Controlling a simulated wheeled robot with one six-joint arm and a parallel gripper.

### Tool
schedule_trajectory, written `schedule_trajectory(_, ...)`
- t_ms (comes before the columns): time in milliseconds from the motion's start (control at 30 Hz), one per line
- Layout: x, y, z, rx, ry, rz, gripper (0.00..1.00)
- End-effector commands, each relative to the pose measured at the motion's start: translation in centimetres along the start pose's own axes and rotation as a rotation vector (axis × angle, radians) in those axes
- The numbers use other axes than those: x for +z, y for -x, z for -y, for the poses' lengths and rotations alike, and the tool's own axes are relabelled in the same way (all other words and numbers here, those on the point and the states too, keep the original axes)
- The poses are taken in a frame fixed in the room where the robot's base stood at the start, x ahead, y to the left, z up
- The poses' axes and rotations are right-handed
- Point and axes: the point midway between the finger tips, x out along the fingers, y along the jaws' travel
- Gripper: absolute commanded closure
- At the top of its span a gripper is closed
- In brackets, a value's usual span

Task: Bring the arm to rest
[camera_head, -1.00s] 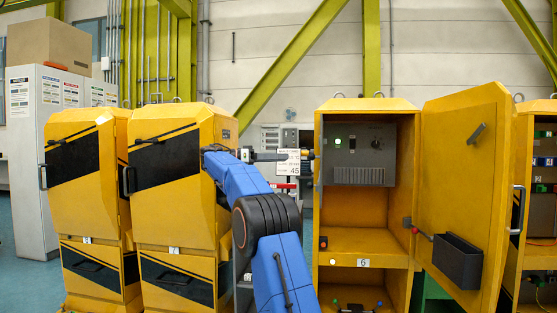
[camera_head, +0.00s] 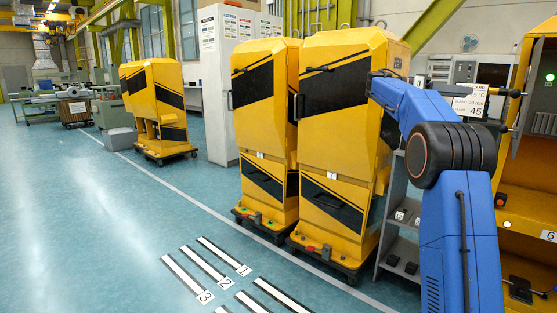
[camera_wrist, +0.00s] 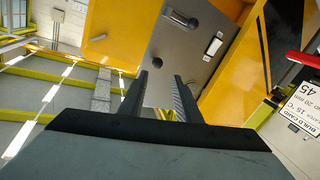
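My blue arm (camera_head: 458,230) is bent at a dark elbow and reaches up along the right side of the head view. My gripper (camera_wrist: 160,75) shows in the wrist view with its two dark fingers apart and nothing visible between them. A grey panel (camera_wrist: 185,55) with a knob and a white switch lies beyond the fingertips, inside a yellow cabinet. In the head view the gripper end is small, close to the left edge of the open yellow cabinet numbered 6 (camera_head: 510,193). I cannot tell whether it touches the cabinet.
Two closed yellow cabinets (camera_head: 262,115) (camera_head: 345,105) stand left of my arm. A card marked 45 (camera_head: 470,103) shows by my wrist. A grey shelf (camera_head: 398,235) stands beside the arm. The blue floor (camera_head: 110,220) at left is open, with numbered white strips (camera_head: 185,282).

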Motion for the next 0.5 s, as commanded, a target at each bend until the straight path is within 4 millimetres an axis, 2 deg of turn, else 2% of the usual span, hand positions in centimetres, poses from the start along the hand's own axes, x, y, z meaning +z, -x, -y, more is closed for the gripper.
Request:
schedule_trajectory(133, 1.1, -0.2, -2.2, -0.102, 0.122, 0.059, 0.7)
schedule_trajectory(267, 3.2, -0.2, -4.2, -0.21, 0.25, 0.114, 0.7)
schedule_trajectory(500, 8.2, 0.3, -8.3, -0.418, 0.464, 0.204, 0.7)
